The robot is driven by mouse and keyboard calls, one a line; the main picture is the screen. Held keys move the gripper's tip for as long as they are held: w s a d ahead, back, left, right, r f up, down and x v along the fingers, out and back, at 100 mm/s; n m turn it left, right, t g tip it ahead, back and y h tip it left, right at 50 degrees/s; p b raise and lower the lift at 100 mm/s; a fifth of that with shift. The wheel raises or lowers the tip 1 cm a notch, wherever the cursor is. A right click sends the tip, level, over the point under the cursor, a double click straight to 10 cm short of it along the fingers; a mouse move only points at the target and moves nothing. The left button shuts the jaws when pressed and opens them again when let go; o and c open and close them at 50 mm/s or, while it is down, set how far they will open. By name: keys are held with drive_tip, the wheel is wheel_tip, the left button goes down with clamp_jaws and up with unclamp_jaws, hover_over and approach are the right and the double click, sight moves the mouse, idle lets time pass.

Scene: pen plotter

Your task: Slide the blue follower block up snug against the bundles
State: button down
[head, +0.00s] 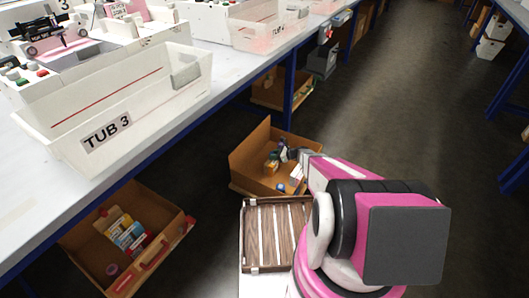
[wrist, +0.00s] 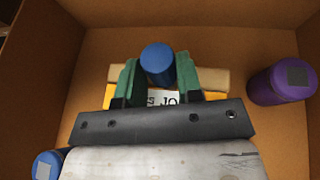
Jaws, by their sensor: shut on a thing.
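My gripper (wrist: 157,66) is inside a cardboard box. Its two green fingers stand on either side of a blue cylinder (wrist: 157,58) and appear closed on it. A white label with black letters (wrist: 164,98) shows between the fingers, partly hidden by the dark bar of my gripper. In the head view my arm reaches to the cardboard box (head: 249,158) on the floor, and my fingertips are not clear there. I cannot make out a blue follower block or bundles with certainty in either view.
A purple cylinder (wrist: 281,84) is at the right in the box, and another blue cylinder (wrist: 47,165) at the lower left. A tan bar (wrist: 211,78) lies behind my fingers. TUB 3 (head: 106,132) is on the bench. A wood-slatted tray (head: 266,234) is beside my arm.

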drive_tip(key=s+d, duration=0.4)
drive_tip(key=d, duration=0.2)
drive_tip(key=shift+s+d, duration=0.1)
drive_tip(key=c, duration=0.8)
unclamp_jaws()
drive_tip(key=shift+d, duration=0.1)
drive_tip(key=v, duration=1)
drive_tip(key=shift+s+d+r, duration=0.1)
drive_tip(key=shift+s+d, duration=0.05)
drive_tip(key=shift+d, duration=0.15)
